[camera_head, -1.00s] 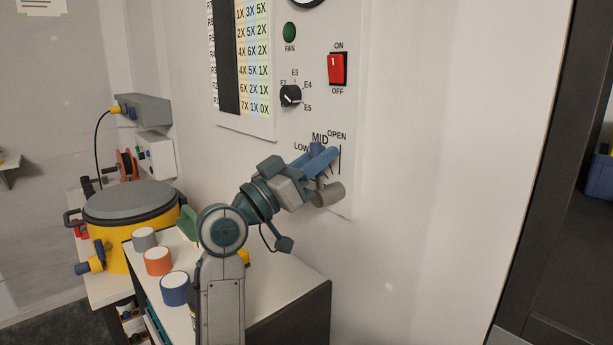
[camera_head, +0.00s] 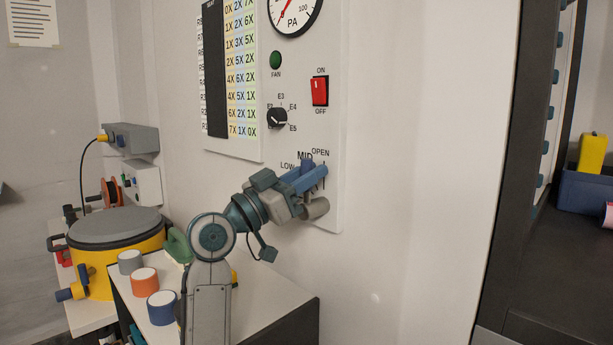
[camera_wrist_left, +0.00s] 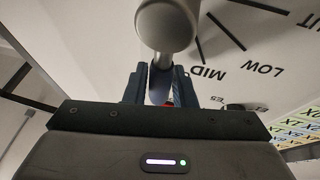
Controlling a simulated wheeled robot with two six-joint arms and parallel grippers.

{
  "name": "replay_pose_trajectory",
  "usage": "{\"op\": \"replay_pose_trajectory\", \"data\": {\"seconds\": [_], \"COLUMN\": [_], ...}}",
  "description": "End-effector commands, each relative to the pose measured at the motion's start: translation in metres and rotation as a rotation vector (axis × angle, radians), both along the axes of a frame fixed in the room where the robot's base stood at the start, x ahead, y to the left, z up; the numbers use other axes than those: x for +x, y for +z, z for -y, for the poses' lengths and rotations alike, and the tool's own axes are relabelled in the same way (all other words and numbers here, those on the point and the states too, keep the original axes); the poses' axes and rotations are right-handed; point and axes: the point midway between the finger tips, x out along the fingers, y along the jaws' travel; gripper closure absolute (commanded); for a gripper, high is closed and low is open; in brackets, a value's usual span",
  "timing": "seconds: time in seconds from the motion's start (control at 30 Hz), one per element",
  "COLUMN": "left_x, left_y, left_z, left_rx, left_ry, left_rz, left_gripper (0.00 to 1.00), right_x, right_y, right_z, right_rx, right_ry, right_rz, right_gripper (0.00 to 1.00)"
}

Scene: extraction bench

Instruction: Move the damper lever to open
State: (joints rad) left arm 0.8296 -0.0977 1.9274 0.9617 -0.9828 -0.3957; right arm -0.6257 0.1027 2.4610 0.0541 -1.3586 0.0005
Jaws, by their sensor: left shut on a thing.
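The damper lever's grey round hub (camera_head: 316,208) sticks out of the panel below the LOW, MID and OPEN labels. In the left wrist view the hub (camera_wrist_left: 168,25) is at the top, and the blue-grey lever arm (camera_wrist_left: 160,85) runs down from it between the fingers. My left gripper (camera_head: 316,178) is shut on the lever, in front of the panel by the MID and OPEN labels. The fingers hide most of the lever in the head view, so its exact pointing is hard to tell. My right gripper is not in view.
The panel also carries a red switch (camera_head: 319,91), a black selector knob (camera_head: 278,118), a green fan light (camera_head: 276,60) and a gauge (camera_head: 293,12). Bare wall lies right of the panel.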

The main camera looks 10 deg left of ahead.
Motion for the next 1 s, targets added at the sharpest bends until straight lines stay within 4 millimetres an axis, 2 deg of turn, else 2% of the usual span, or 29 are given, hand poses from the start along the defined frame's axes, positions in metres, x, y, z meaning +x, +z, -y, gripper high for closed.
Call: {"op": "replay_pose_trajectory", "data": {"seconds": [0.07,0.1,0.2,0.57,0.77,1.0], "left_x": [0.0,0.0,0.0,0.0,-0.001,-0.06], "left_y": [-0.003,-0.003,-0.002,0.003,0.035,0.039], "left_z": [0.0,0.0,0.0,0.0,0.0,0.007], "left_rx": [0.005,0.005,0.005,0.003,0.005,0.001], "left_ry": [0.0,0.0,0.0,0.001,0.0,-0.001], "left_rz": [-0.003,-0.003,-0.002,0.0,0.004,0.004], "left_gripper": [1.0,0.75,0.55,0.55,0.55,0.55], "right_x": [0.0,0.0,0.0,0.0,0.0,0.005], "right_y": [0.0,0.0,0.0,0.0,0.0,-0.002], "right_z": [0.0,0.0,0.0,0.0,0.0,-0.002], "right_rx": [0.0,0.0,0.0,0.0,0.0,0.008], "right_ry": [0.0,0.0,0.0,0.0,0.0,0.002], "right_rz": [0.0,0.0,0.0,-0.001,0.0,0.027], "right_gripper": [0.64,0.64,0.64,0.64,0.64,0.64]}}
